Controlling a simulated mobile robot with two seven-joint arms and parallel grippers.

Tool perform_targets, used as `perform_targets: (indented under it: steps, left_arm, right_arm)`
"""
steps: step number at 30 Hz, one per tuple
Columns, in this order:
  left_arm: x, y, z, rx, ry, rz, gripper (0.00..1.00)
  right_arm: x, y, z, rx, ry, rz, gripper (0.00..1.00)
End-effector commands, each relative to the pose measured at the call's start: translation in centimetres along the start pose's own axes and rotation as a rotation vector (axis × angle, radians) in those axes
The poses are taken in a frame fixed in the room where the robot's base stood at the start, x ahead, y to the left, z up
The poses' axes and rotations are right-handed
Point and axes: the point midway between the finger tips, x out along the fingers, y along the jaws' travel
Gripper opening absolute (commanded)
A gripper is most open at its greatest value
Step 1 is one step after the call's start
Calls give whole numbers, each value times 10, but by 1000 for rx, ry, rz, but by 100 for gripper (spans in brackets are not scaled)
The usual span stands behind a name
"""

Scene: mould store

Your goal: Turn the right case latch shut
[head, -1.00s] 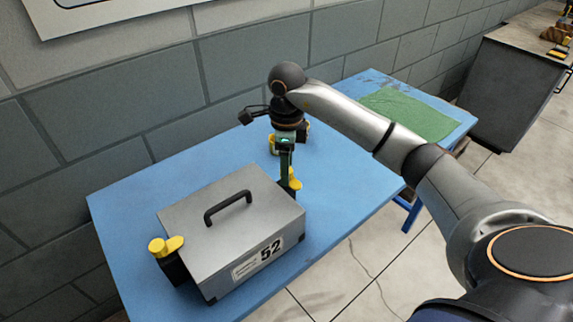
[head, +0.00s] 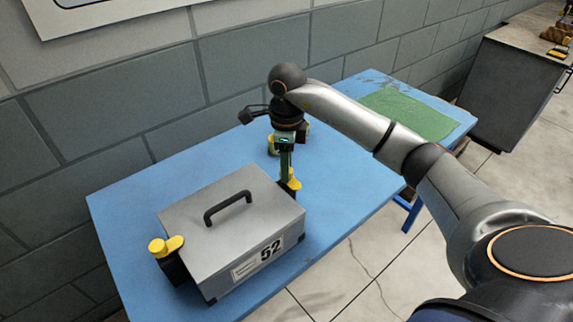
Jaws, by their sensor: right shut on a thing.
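The grey case (head: 205,235) with a black handle and the number 52 sits on the blue table (head: 130,205). The right case latch (head: 294,183), a yellow knob, is at the case's right side and is partly hidden by my right gripper. My right gripper (head: 288,178) comes down from above beside the case and is shut on this latch; its fingertips are hard to make out. The left latch (head: 166,246), also yellow on a black mount, is at the case's left side with nothing touching it. My left gripper is not in view.
A green mat (head: 410,112) lies at the table's far right end. Another yellow piece (head: 273,146) shows behind my right wrist. A grey block wall (head: 150,70) runs along the table's back. A dark cabinet (head: 518,80) stands at upper right.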

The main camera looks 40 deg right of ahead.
Motion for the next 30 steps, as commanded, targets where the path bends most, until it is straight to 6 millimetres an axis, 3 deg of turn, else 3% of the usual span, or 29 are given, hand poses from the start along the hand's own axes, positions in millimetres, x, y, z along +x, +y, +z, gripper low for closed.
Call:
perform_targets:
  steps: [8, 30]
  left_arm:
    - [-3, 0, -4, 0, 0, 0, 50]
    - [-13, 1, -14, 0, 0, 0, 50]
  right_arm:
    - [-1, 0, 0, 155, 1, 0, 0]
    - [-2, 0, 0, 849, 0, 1, 0]
